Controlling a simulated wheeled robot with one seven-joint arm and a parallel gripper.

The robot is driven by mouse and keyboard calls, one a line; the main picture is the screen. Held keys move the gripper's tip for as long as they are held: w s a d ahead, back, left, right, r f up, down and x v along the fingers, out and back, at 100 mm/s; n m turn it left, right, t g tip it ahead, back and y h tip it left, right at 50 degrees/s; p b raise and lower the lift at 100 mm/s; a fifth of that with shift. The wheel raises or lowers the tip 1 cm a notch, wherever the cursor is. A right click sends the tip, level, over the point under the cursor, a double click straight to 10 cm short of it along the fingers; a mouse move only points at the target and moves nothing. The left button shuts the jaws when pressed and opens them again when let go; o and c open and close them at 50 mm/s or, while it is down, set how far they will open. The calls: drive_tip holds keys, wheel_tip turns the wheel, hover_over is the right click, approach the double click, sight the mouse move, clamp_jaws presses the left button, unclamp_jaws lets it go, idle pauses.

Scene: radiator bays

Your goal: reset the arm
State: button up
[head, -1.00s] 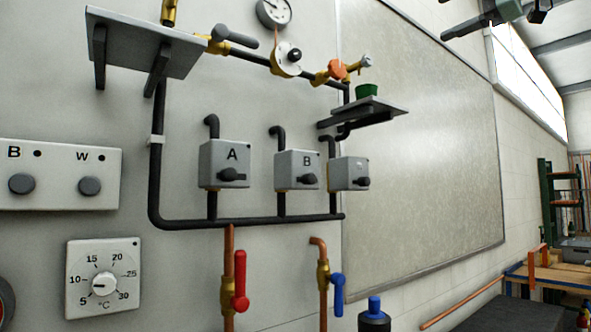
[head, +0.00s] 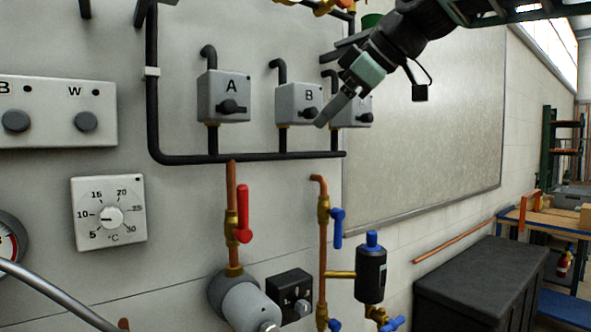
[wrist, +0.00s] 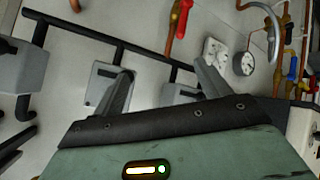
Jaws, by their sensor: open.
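My gripper (head: 330,112) hangs from the upper right in the head view, in front of valve box B (head: 296,104) and the third box (head: 364,108). It partly covers the third box. My arm reaches in from the top right edge of the head view.
Valve box A (head: 224,96) is left of box B, above a black pipe (head: 250,158). Red (head: 243,215) and blue (head: 337,228) lever valves sit below. A dial thermostat (head: 108,213) is at left. A dark chest (head: 480,285) stands lower right.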

drive_tip(key=s+a+f+m+g+h, duration=0.2)
drive_tip(key=s+f, duration=0.4)
drive_tip(key=f, duration=0.5)
drive_tip(key=s+a+f+m+g+h, duration=0.1)
drive_tip(key=s+f+m+g, duration=0.1)
drive_tip(key=s+f, duration=0.7)
drive_tip(key=s+d+f+m+g+h, duration=0.1)
drive_tip(key=s+d+f+m+h, duration=0.1)
drive_tip(key=s+d+f, duration=0.3)
drive_tip(key=s+d+f+m+g+h, duration=0.1)
drive_tip(key=s+d+f, duration=0.4)
drive_tip(key=s+f, duration=0.7)
wheel_tip(320, 180, down, 4)
drive_tip(key=shift+d+r+m+g+h, duration=0.1)
drive_tip(key=shift+d+m+g+h, duration=0.2)
drive_tip(key=shift+m+h, duration=0.25)
